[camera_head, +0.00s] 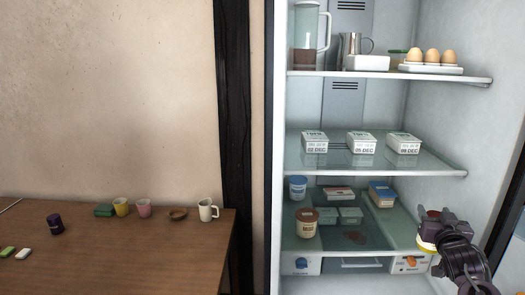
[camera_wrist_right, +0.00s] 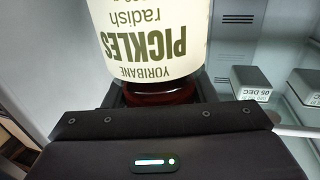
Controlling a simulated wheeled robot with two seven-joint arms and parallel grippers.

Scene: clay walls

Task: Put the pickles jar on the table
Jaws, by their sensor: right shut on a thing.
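The pickles jar (camera_wrist_right: 150,45) fills the top of the right wrist view, with a cream label that reads "YORIBANE PICKLES radish" upside down. In the head view only a small part of the jar (camera_head: 428,243) shows at the fingers of my right gripper (camera_head: 432,230). My right gripper is shut on the jar, at the right side of the open fridge, in front of its lower shelves. The wooden table (camera_head: 150,255) stands at the lower left of the head view. My left gripper is not in view.
The table holds a white mug (camera_head: 207,210), a small brown bowl (camera_head: 178,214), pink and yellow cups, a green box and a dark jar (camera_head: 56,225). Its front middle is clear. A dark post (camera_head: 235,110) stands between table and fridge. Fridge shelves hold tubs, cartons and eggs.

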